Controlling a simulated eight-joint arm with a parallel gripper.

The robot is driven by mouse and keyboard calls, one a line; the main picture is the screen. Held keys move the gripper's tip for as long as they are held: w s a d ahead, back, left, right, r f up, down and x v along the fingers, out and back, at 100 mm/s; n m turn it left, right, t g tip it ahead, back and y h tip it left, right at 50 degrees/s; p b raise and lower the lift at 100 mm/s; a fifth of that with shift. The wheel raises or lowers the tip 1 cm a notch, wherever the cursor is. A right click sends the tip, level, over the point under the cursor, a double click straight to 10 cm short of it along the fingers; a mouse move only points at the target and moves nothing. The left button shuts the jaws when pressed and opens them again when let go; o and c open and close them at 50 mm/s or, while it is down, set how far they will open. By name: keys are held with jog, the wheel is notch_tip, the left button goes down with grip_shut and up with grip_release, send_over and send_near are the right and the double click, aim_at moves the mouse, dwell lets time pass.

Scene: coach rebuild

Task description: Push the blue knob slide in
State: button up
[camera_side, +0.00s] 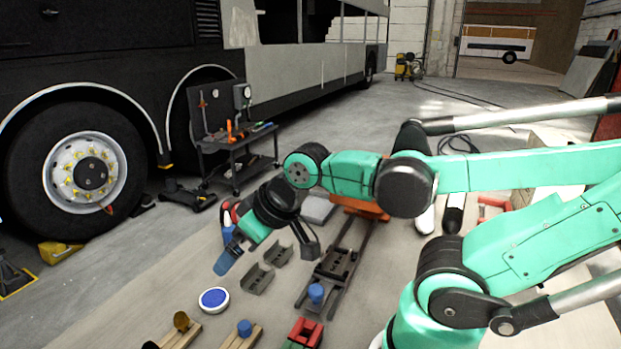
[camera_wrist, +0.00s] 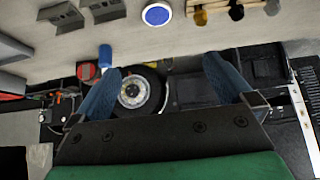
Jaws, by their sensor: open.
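The blue knob (camera_side: 244,327) stands upright on a pale wooden slide (camera_side: 237,341) at the bottom of the side view, cut by the frame edge. It also shows at the top of the wrist view (camera_wrist: 272,7), right of two similar slides with a gold knob (camera_wrist: 200,16) and a black knob (camera_wrist: 236,12). My gripper (camera_wrist: 163,75) is open, its blue fingers spread wide with nothing between them. In the side view my gripper (camera_side: 262,252) hangs above the floor mat, up and apart from the slides. How far in the slide sits cannot be told.
A blue-topped white disc (camera_side: 214,299) lies between my gripper and the slides. A dark rail frame (camera_side: 340,262) carries another blue piece (camera_side: 316,293). Grey brackets (camera_side: 258,279) and a red block (camera_side: 305,333) are nearby. A tool cart (camera_side: 236,145) and bus stand behind.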

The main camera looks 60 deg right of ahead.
jog(key=shift+c, duration=1.3)
jog(key=shift+s+d+f+m, duration=0.15)
jog(key=shift+d+m, duration=0.1)
jog(key=shift+m, duration=0.15)
jog(key=shift+c, duration=1.1)
jog(key=m+g, duration=0.7)
jog(key=m, duration=1)
send_over(316, 288)
notch_tip(316, 288, down, 5)
jog(key=shift+a+r, duration=0.1)
jog(key=shift+r, duration=0.05)
jog(key=shift+f, duration=2.75)
jog(key=shift+c, duration=0.3)
grip_shut()
